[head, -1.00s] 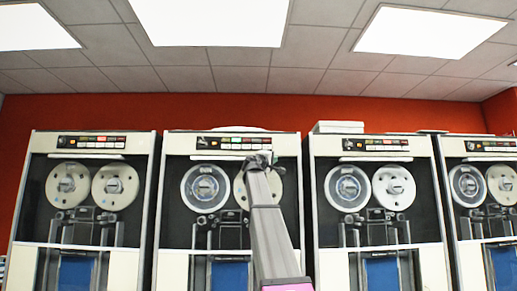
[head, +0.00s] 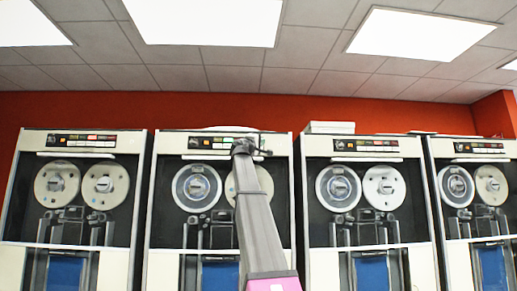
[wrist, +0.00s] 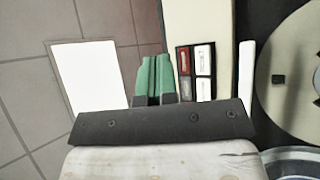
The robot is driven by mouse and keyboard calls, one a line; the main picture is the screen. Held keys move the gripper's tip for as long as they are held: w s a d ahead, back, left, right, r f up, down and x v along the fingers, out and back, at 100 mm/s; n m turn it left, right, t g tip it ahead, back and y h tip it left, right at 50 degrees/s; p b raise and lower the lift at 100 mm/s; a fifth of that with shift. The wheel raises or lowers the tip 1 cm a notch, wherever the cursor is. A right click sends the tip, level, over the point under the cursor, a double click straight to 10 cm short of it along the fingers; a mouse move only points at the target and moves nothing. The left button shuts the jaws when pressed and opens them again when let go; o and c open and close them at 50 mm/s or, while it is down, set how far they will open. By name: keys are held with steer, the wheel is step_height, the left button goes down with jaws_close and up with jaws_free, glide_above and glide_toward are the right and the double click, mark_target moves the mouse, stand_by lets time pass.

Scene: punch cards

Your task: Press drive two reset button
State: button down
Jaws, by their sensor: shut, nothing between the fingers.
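Drive two, taken as the second tape drive from the left (head: 150,225), is a cream cabinet with two reels behind a dark front. Its button panel (head: 208,142) runs across the top, and my gripper (head: 243,148) covers its right part. In the wrist view the panel shows a block of small red, white and dark buttons (wrist: 204,57). My gripper's green fingers (wrist: 153,64) are shut and empty, just left of these buttons. I cannot tell which button is the reset one, nor whether the fingertips touch the panel.
Similar drives stand on either side: one at the left (head: 82,228), one right of centre (head: 365,232), and one at the right edge (head: 485,228). A pale box (head: 330,127) lies on top of the third. A red wall (head: 380,117) stands behind.

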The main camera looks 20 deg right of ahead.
steer(key=w+d, duration=0.2)
steer(key=w, duration=0.6)
steer(key=shift+d, duration=0.15)
stand_by(1.9)
steer(key=shift+w+d, duration=0.1)
steer(key=shift+w, duration=0.25)
steer(key=shift+w+d, duration=0.15)
steer(key=shift+w, duration=0.35)
stand_by(0.9)
stand_by(0.3)
steer(key=shift+s+a, duration=0.25)
steer(key=shift+s, duration=0.65)
steer(key=shift+s+a, duration=0.25)
steer(key=shift+s, duration=0.55)
steer(key=shift+s+a, duration=0.2)
steer(key=shift+s, duration=0.6)
steer(key=shift+s+a, duration=0.25)
steer(key=shift+s, duration=0.55)
